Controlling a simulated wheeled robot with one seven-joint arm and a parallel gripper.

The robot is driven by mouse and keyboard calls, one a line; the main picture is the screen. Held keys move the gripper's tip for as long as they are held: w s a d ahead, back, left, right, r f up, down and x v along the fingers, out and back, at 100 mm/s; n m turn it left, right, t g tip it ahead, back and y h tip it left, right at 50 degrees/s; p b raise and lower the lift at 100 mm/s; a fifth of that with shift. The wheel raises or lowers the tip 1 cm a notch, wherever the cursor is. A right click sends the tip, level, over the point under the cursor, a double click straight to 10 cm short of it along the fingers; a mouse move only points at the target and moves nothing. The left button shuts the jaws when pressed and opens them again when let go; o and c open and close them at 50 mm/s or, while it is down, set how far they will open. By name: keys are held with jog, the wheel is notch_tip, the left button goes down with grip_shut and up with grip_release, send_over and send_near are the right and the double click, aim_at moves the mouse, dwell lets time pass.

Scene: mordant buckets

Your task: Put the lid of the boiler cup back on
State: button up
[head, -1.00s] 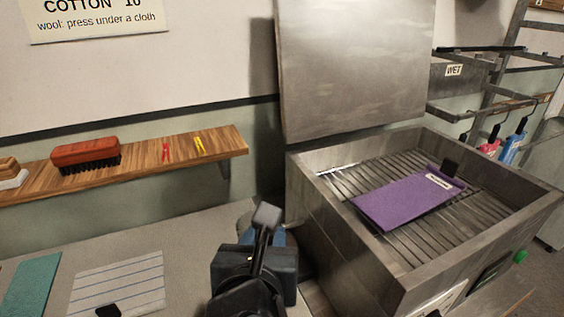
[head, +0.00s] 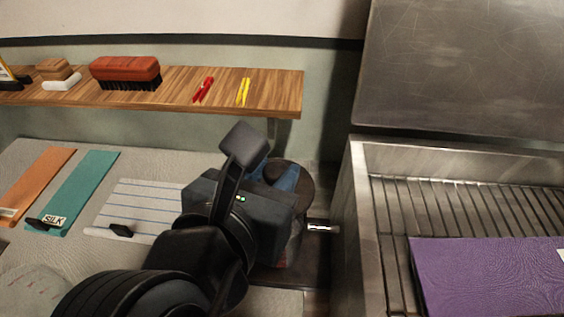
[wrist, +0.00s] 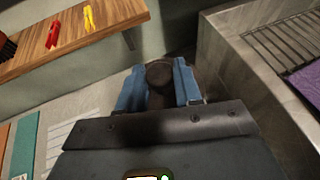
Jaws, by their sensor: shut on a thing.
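My gripper (head: 277,178) has blue fingers and is shut on the dark knob of the lid. In the wrist view, the brown knob of the lid (wrist: 158,73) sits between the fingers. In the head view, part of the round dark brown lid (head: 303,186) shows behind the gripper, left of the steel box. Something dark lies below the lid, mostly hidden by my gripper. I cannot tell whether it is the boiler cup or whether the lid touches it.
The open steel box (head: 360,215) with a rack stands close on the right, a purple cloth (head: 490,272) on the rack. A wooden shelf (head: 285,90) with a brush (head: 125,72) and two clips is behind. Orange, teal (head: 78,195) and striped cloths lie on the left of the table.

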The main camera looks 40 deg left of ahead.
jog(key=shift+f, duration=0.95)
notch_tip(320, 180, down, 2)
jog(key=b, duration=0.3)
jog(key=shift+f, duration=1.05)
jog(key=o, duration=1.1)
jog(key=shift+s, duration=0.1)
jog(key=shift+v, duration=3.75)
jog(key=shift+s, duration=0.1)
